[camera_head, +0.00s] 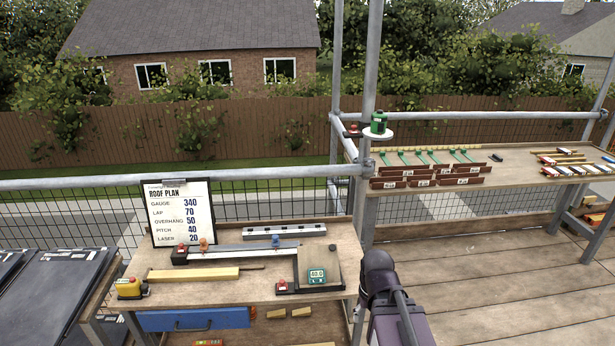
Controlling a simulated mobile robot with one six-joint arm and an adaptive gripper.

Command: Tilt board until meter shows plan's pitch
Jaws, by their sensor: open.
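The roof plan (181,211) is a white sheet on a dark board, standing upright at the back left of the near bench. It reads gauge 340, lap 70, overhang 50, pitch 40, laser 20. The small meter (316,273) with a green display sits at the bench's right and appears to read 40.0. It is beside a dark and grey frame with a long bar (240,250), which has red and orange knobs at its left. I cannot tell clearly which part is the tilting board or its angle. Only part of my arm shows at the lower middle; my gripper is not visible.
The near bench (225,296) also holds a yellow-topped strip (193,273), a yellow box with a red button (129,288) and a grey slotted bar (284,231). A second bench (518,160) carries tiles and tools. Scaffold poles (369,130) stand between the benches.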

